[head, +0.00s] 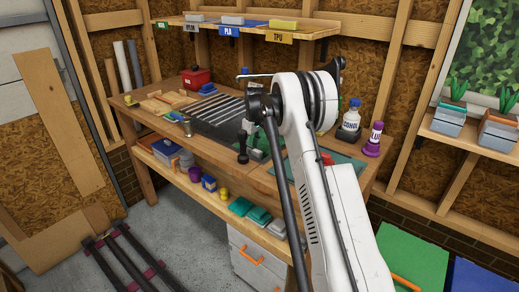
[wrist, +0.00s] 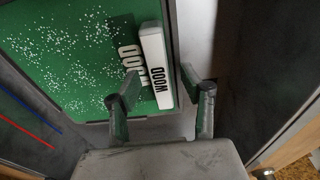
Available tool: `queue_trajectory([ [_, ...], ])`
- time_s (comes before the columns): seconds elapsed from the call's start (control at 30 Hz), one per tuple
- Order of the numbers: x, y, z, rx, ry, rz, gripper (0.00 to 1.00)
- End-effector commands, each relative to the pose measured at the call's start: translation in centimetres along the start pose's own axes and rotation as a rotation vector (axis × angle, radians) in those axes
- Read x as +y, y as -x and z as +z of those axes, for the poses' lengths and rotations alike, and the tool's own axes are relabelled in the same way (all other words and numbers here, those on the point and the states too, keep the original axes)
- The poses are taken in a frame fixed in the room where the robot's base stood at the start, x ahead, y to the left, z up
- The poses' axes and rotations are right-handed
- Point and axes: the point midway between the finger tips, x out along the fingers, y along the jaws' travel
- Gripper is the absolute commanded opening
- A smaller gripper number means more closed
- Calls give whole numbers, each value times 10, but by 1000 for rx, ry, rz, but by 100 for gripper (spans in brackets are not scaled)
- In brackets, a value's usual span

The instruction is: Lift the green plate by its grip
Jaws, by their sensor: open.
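The green plate (wrist: 75,60) fills the upper left of the wrist view, with white specks scattered over it and large white lettering partly covered. A white bar-shaped grip (wrist: 155,60) marked "WOOD" lies along its right side. My gripper (wrist: 160,79) is open, with one finger to each side of the grip's near end in the picture. I cannot tell whether either finger touches it or how high they are above it. In the head view a small green patch (head: 262,153) shows beside my arm, which hides most of that area and my gripper.
Dark walls (wrist: 25,125) with red and blue lines border the plate at left. The wooden bench (head: 262,182) holds a ribbed dark unit (head: 215,118), a red box (head: 195,78), and bottles (head: 349,120) at right. A shelf (head: 245,31) hangs above.

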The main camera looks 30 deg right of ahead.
Motion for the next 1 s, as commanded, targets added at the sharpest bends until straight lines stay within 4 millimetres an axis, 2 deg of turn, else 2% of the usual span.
queue_trajectory([
  [0.1, 0, -13, 0, 0, 0, 0, 41],
  [0.33, 0, -14, 0, 0, 0, 0, 41],
  [0.63, 0, -14, 0, 0, -1, 0, 1],
  [1.0, 0, -12, 0, 0, -1, 0, 0],
])
